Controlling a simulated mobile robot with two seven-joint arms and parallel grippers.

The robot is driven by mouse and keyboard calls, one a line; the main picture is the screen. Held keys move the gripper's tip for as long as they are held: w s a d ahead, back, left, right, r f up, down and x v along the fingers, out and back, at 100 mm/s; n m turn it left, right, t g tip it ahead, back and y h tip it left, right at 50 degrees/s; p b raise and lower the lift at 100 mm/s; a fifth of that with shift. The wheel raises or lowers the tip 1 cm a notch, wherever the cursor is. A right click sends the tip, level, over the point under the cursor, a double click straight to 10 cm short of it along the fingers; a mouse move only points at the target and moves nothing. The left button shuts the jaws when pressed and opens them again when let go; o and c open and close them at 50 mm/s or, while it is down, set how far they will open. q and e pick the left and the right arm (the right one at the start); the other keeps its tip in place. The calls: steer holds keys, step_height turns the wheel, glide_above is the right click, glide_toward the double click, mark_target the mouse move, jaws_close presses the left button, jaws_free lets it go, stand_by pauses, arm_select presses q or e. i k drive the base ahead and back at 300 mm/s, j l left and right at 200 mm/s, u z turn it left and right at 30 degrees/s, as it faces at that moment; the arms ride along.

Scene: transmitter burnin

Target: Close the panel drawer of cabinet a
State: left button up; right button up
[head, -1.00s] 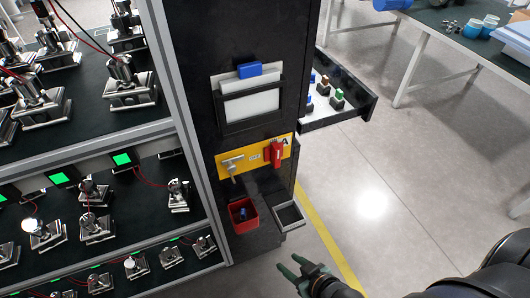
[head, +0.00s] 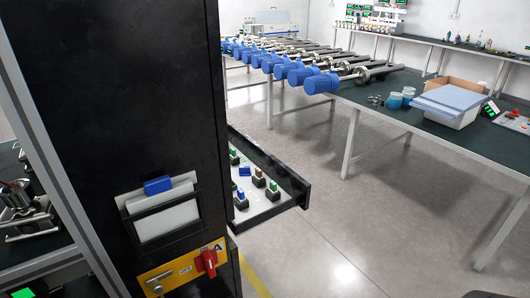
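The panel drawer (head: 294,186) of cabinet a juts out open from the far right side of the tall black cabinet (head: 120,95). Its white panel carries several small blocks with green, red-brown and blue tops. The yellow plate (head: 183,270) marked A is low on the cabinet's near side, with a red handle (head: 207,261) on it. Neither gripper shows in the head view; only a dark piece of my arm shows at the bottom right edge.
A holder with white sheets and a blue block (head: 158,185) is on the cabinet side. A long table (head: 400,115) with blue-ended metal cylinders, cups and a bin stands behind at right. A rack (head: 60,185) is at left. The floor right of the drawer is clear.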

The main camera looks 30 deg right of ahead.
mark_target(260, 207)
steer(key=l+u, duration=0.1)
steer(key=l, duration=0.8)
steer(key=l+u, duration=0.15)
steer(key=l, duration=0.8)
steer(key=l+u, duration=0.1)
steer(key=l, duration=0.8)
steer(key=l+u, duration=0.15)
steer(key=l, duration=0.75)
steer(key=k, duration=0.05)
